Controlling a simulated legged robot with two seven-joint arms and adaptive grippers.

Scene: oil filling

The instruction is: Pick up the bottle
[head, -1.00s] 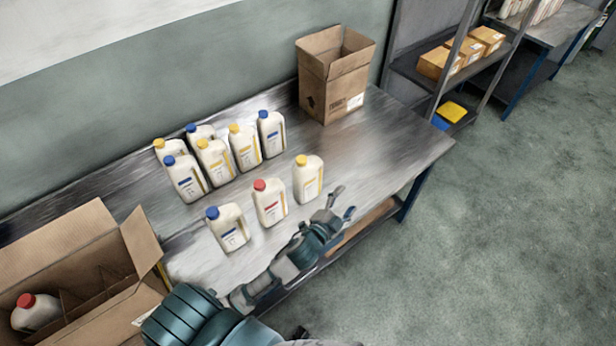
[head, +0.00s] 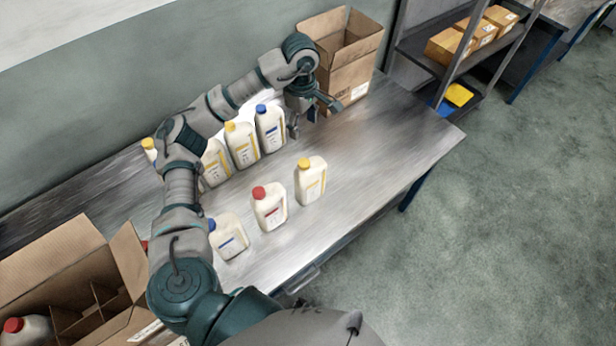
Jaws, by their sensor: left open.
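My left gripper (head: 314,117) is open and empty above the table, in front of the upright carton and right of the blue-capped back-row bottle (head: 270,130). Two yellow-capped bottles (head: 242,146) (head: 215,165) stand left of that one. Another yellow cap (head: 149,145) shows farther left; my left arm hides most of that area. In front stand a yellow-capped bottle (head: 311,182), a red-capped bottle (head: 269,208) and a blue-capped bottle (head: 231,238), the last partly behind my arm. All visible table bottles are white and upright. I see no right gripper.
The metal table (head: 390,145) is clear at its right end. An open carton (head: 346,80) stands at the back. A divided cardboard box (head: 60,250) at lower left holds a red-capped bottle (head: 28,330). A shelf with small boxes (head: 448,45) stands beyond the table.

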